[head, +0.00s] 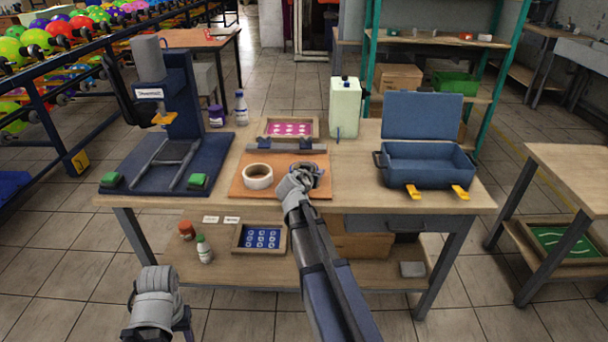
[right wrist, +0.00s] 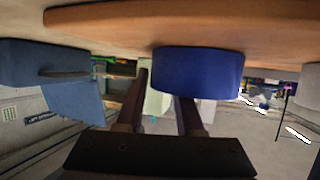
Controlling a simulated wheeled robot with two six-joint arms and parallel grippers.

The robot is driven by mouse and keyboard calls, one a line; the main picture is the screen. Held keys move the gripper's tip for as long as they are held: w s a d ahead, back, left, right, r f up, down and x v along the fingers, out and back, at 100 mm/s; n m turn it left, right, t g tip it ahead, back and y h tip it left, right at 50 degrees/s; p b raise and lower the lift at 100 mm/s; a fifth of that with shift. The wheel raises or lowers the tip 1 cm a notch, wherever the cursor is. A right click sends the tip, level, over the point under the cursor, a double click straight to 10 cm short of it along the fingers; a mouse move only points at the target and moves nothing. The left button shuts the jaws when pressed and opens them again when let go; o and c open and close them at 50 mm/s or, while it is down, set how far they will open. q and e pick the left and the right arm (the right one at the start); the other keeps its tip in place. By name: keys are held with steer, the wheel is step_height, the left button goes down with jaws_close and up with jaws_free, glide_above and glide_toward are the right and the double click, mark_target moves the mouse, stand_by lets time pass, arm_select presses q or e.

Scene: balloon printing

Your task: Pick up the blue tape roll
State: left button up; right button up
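The blue tape roll (right wrist: 198,73) lies on the orange-brown board (head: 284,162) on the workbench. In the head view, my right gripper (head: 306,173) is over the right part of the board and mostly hides the roll. In the right wrist view, which looks upside down, its two dark fingers stand apart with a gap between them. One finger is beside the roll and the other is partly hidden by it. I cannot tell whether either touches it. My left gripper (head: 160,308) is low at the front left, off the bench; its fingers are not clearly seen.
A white tape roll (head: 258,177) sits left of the blue one on the board. A dark press (head: 165,130) stands at the left, an open blue toolbox (head: 428,165) at the right. A pale canister (head: 345,107) and a pink-patterned tray (head: 290,119) are behind.

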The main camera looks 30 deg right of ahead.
jaws_close()
steer(key=shift+r, duration=0.15)
stand_by(0.4)
step_height(320, 180, up, 10)
steer(key=p, duration=1)
